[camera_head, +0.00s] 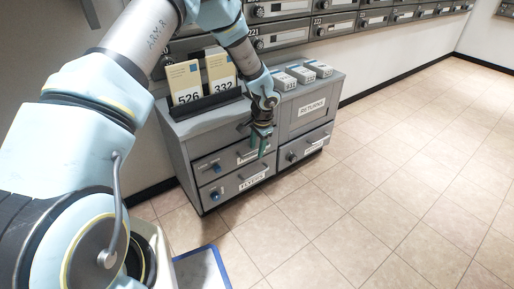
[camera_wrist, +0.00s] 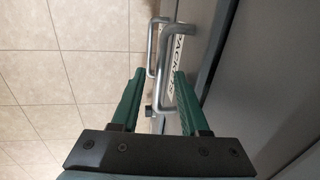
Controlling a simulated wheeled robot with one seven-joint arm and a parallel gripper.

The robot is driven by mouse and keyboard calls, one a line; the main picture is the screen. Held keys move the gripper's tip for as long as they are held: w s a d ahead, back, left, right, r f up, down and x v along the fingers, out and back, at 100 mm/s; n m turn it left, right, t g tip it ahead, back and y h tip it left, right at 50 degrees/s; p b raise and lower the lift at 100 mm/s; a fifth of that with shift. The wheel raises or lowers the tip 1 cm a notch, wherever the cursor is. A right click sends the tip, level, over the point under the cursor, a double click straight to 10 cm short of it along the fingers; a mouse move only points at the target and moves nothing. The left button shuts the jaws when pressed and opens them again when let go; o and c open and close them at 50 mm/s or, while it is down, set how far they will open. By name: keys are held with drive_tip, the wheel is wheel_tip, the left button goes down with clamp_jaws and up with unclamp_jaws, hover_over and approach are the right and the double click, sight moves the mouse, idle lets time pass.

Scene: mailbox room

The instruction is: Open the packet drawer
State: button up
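The packet drawer (camera_head: 211,167) is the upper left drawer of the grey cabinet and looks shut. A label reading "PACK…" (camera_wrist: 178,42) shows on its front in the wrist view; the rest of the word is covered. A metal bar handle (camera_wrist: 167,72) stands out beside this label. My gripper (camera_head: 262,150) has green fingers and is at the drawer front. In the wrist view my gripper (camera_wrist: 157,85) is open, its fingers apart on either side of the handle. I cannot tell whether either finger touches it. In the head view the gripper hides part of the handle and label.
The drawer labelled "FLYERS" (camera_head: 243,181) is below. A "RETURNS" panel (camera_head: 310,108) and another drawer (camera_head: 306,147) are to the right. Two numbered folders (camera_head: 186,83) and several small boxes (camera_head: 300,75) stand on top. Tiled floor (camera_head: 350,210) in front is clear.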

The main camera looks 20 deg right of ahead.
clamp_jaws()
idle(1.3)
